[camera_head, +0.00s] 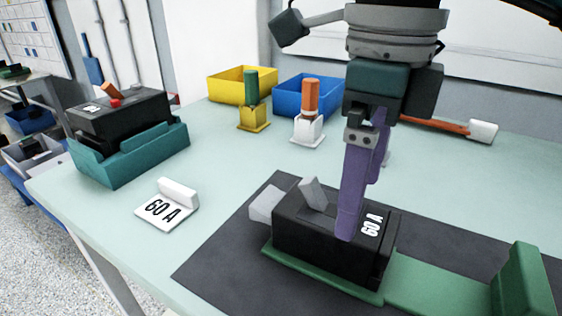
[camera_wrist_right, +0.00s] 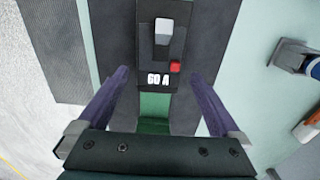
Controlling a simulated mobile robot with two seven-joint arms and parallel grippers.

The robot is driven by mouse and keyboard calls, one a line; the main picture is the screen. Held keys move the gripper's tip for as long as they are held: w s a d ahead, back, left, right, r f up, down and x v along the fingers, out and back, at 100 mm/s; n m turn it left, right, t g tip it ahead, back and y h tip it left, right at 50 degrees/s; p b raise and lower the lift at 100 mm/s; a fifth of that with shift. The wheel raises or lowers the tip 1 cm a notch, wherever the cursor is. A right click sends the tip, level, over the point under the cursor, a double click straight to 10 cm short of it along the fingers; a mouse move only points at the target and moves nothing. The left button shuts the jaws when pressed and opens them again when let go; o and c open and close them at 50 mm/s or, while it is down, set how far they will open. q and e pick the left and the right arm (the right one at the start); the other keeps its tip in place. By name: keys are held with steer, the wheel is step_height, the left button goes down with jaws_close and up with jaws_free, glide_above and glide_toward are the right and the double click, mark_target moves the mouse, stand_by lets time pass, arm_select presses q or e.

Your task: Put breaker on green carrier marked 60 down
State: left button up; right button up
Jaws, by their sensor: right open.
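A black breaker (camera_head: 310,238) with a grey lever and a 60 A label sits upright on a green carrier (camera_head: 430,282), on the dark mat. My right gripper (camera_head: 360,205) is open, its purple fingers pointing down at the breaker; the near finger hides part of it. In the right wrist view the breaker (camera_wrist_right: 161,55) shows its lever, a red button and the label, between and beyond the open fingers (camera_wrist_right: 158,76). I cannot tell whether the fingers touch it. The carrier (camera_wrist_right: 153,106) shows below the breaker there. My left gripper is not in view.
A white 60 A sign (camera_head: 165,208) stands left of the mat (camera_head: 220,262). Another black breaker (camera_head: 120,115) sits on a teal carrier (camera_head: 130,160). A yellow bin (camera_head: 240,88), a blue bin (camera_head: 290,92) and two handled tools in stands (camera_head: 253,112) (camera_head: 308,127) are behind.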

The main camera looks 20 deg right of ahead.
step_height(320, 180, up, 7)
